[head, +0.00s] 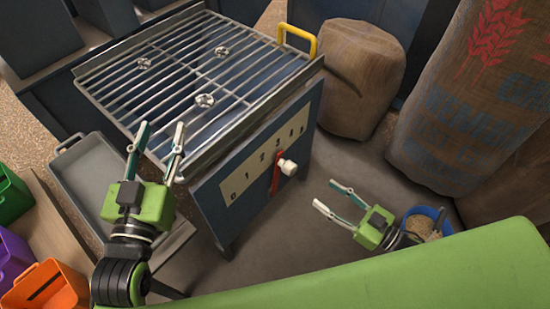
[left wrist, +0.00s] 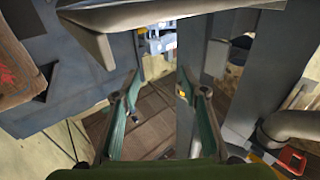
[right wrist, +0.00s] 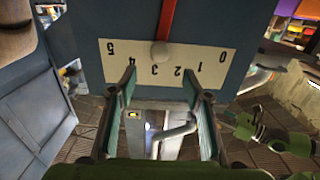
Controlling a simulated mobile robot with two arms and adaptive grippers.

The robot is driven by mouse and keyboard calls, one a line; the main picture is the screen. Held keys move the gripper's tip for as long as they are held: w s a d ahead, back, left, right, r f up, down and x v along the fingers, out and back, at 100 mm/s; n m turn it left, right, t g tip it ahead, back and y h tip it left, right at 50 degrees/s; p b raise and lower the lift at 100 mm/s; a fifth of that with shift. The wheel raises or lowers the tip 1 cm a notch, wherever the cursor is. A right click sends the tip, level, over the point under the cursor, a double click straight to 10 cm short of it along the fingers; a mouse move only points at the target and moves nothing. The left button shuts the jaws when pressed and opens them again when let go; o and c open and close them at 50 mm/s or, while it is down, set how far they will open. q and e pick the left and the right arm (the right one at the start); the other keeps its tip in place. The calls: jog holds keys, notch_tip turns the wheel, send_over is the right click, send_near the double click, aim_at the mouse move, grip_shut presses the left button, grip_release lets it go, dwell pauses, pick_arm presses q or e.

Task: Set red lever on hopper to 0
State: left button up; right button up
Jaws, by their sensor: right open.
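The red lever (head: 275,178) with a white knob (head: 287,166) is on the front of the blue hopper (head: 225,225), over a pale scale plate (head: 236,186) marked 0 to 5. In the right wrist view, the red lever (right wrist: 167,18) and its knob (right wrist: 160,54) sit near the 3. My right gripper (head: 326,193) is open and empty, to the right of the knob and apart from it. My left gripper (head: 160,128) is open and empty, left of the hopper front. The left wrist view does not clearly show the lever.
A metal grate (head: 200,75) with a yellow handle (head: 298,38) tops the hopper. Burlap sacks (head: 360,75) stand behind and right. A blue bucket of grain (head: 425,222) is near my right arm. A grey tray (head: 90,170) and coloured bins (head: 45,288) are left.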

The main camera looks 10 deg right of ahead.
aim_at(294, 172)
pick_arm(q)
jog(key=shift+w+a, duration=0.2)
jog(key=shift+w, duration=0.1)
jog(key=shift+r, duration=0.25)
pick_arm(e)
jog(key=b+x, duration=0.2)
jog(key=x, duration=0.6)
jog(key=shift+w+a, duration=0.25)
jog(key=shift+w, duration=0.05)
pick_arm(q)
jog(key=s+r+t+h, duration=0.1)
jog(key=s+r+t, duration=0.2)
jog(key=r, duration=0.3)
jog(key=s+r+t+h+b, duration=0.1)
jog(key=s+r+t, duration=0.2)
jog(key=r, duration=0.4)
jog(key=shift+d+t+h, duration=0.15)
jog(key=shift+t+h, duration=0.25)
jog(key=shift+t, duration=0.5)
pick_arm(e)
jog(key=x, duration=0.5)
jog(key=shift+w+a, duration=0.15)
jog(key=shift+w, duration=0.05)
pick_arm(q)
jog(key=shift+s, duration=0.1)
pick_arm(e)
jog(key=shift+c, duration=0.3)
grip_shut()
